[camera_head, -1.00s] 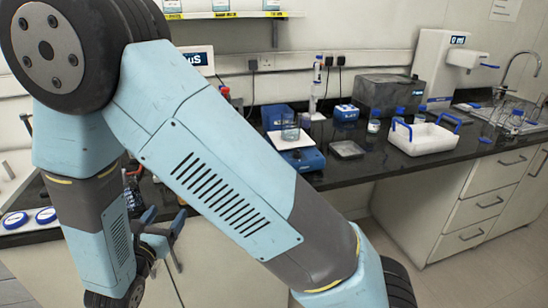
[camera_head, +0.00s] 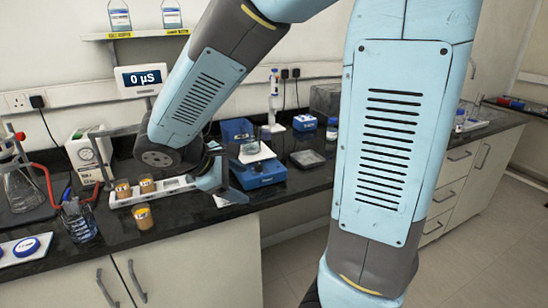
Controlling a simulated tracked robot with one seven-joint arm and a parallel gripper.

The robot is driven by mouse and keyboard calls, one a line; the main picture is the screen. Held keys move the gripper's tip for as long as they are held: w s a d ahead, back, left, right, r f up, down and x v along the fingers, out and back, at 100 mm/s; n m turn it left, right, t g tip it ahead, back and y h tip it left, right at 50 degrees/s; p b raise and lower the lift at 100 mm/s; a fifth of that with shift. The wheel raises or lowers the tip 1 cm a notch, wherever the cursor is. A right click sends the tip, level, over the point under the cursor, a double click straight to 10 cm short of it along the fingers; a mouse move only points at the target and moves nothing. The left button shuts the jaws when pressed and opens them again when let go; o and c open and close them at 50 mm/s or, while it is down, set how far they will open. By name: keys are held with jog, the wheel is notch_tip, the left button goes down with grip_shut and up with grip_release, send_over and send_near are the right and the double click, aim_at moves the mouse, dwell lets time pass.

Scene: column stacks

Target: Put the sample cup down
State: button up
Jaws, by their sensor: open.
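Three amber sample cups with pale labels show in the head view. Two stand upright in a white rack (camera_head: 180,184): a left one (camera_head: 122,188) and a right one (camera_head: 147,184). A third sample cup (camera_head: 143,216) stands upright on the black counter in front of the rack. I see no cup held between the fingers. I cannot tell how far the fingertips are from the counter.
A blue balance (camera_head: 258,172) with a glass beaker stands right of the gripper. A flask (camera_head: 22,190) with red tubing, a white gauge box (camera_head: 90,155) and a glass of tools (camera_head: 78,222) stand left. A shallow grey tray (camera_head: 307,159) lies farther right. The front counter strip is mostly clear.

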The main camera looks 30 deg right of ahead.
jog(key=s+d+r+m+t+y, duration=0.3)
jog(key=s+r+m+y, duration=0.5)
jog(key=m, duration=0.4)
jog(key=shift+s+d+r+t+y, duration=0.4)
jog(key=shift+s+d+r, duration=0.3)
jog(key=shift+s+r, duration=0.25)
jog(key=shift+f, duration=0.1)
